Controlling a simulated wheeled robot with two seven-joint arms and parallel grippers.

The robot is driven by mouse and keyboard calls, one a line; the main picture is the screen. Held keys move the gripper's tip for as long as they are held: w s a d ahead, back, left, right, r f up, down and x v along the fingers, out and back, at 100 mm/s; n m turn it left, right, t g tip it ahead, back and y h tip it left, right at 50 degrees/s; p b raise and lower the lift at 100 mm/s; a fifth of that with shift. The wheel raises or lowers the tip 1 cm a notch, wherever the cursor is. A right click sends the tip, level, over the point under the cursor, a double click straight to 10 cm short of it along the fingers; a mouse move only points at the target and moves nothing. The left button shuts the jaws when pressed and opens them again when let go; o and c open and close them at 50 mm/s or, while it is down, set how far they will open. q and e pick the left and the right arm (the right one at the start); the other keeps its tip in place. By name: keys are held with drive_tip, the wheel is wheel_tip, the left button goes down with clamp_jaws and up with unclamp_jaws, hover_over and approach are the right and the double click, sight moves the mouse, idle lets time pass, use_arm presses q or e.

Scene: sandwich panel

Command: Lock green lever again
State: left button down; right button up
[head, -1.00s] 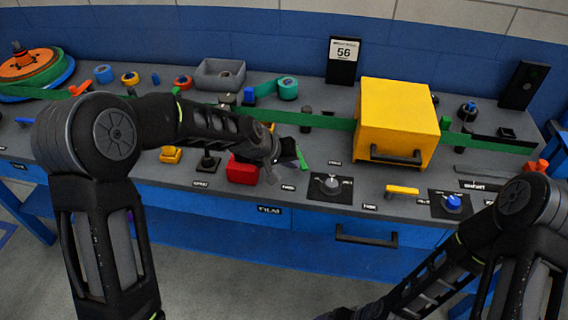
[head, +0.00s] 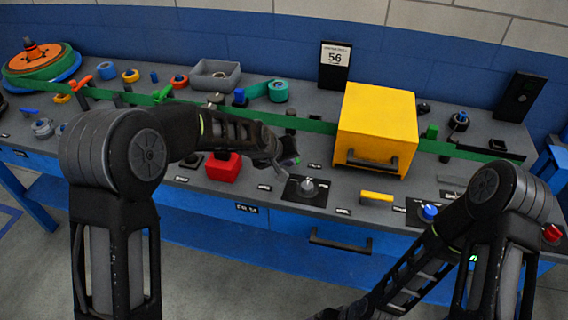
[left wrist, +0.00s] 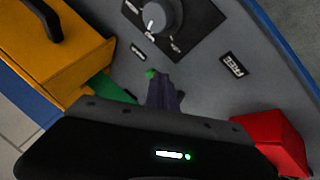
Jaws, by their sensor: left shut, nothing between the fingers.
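My left gripper (head: 287,166) is low over the panel, between the red block (head: 223,168) and the dial on its black plate (head: 305,190). In the left wrist view its dark fingers (left wrist: 162,92) are shut with nothing between them. A small green tip (left wrist: 151,74), which looks like the green lever's end, shows right beside the fingertips. Most of the lever is hidden behind my gripper and fingers, so I cannot tell its angle or whether the fingers touch it. My right arm is at the lower right, with its gripper out of view.
A yellow box (head: 378,125) with a dark handle stands to the right of my left gripper. A green strip (head: 315,126) runs across the panel behind it. A yellow bar (head: 377,197) and a blue knob (head: 429,212) lie right of the dial (left wrist: 160,15).

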use_arm(q)
drive_tip(key=shift+w+d+f+b, duration=0.15)
drive_tip(key=shift+w+d+b, duration=0.25)
drive_tip(key=shift+w+d, duration=0.6)
drive_tip(key=shift+d, duration=0.1)
use_arm(e)
drive_tip(key=shift+f, duration=0.5)
use_arm(q)
drive_tip(key=shift+r, duration=0.25)
